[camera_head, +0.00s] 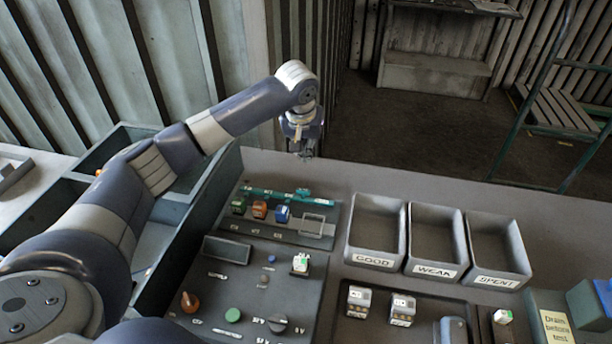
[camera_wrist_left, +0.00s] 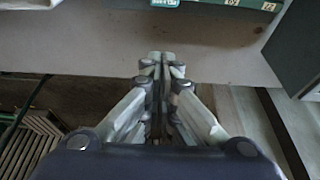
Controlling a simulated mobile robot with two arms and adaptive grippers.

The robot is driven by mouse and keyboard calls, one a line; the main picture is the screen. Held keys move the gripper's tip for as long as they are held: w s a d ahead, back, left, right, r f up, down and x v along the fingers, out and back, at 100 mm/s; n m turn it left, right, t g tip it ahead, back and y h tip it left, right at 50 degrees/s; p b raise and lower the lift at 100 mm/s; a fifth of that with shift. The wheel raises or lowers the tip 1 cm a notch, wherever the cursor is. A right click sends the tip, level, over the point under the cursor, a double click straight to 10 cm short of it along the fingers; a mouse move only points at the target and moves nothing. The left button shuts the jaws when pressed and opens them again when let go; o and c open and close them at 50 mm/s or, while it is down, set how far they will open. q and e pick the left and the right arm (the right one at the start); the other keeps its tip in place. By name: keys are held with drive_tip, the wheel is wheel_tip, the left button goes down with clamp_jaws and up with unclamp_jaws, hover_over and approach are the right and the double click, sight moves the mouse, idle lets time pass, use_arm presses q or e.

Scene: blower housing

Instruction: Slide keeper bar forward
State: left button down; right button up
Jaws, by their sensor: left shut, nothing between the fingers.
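The keeper bar appears to be the thin teal bar (camera_head: 272,194) along the back edge of a dark panel. Part of a teal piece with small labels (camera_wrist_left: 235,4) shows at the top edge of the left wrist view. My left gripper (camera_head: 305,153) is shut and empty, hanging beyond the back edge of the panel and apart from the bar. Its closed fingers also show in the left wrist view (camera_wrist_left: 162,62). My right gripper is not in view.
Bins labelled GOOD (camera_head: 375,258), WEAK (camera_head: 436,268) and SPENT (camera_head: 497,280) stand to the right. A tall dark divider (camera_head: 205,215) is left.

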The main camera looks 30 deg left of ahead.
sight(285, 195)
use_arm(q)
drive_tip(key=p+x, duration=0.2)
drive_tip(key=x, duration=0.7)
drive_tip(key=shift+s+d+r+p, duration=0.1)
drive_tip(key=shift+s+d+p, duration=0.05)
drive_tip(key=shift+s+p, duration=0.4)
drive_tip(key=shift+s+d+p, duration=0.15)
drive_tip(key=shift+s+p, duration=0.25)
drive_tip(key=shift+s, duration=0.25)
drive_tip(key=shift+s+d+p, duration=0.15)
drive_tip(key=shift+s+p, duration=0.15)
drive_tip(key=shift+s, duration=0.4)
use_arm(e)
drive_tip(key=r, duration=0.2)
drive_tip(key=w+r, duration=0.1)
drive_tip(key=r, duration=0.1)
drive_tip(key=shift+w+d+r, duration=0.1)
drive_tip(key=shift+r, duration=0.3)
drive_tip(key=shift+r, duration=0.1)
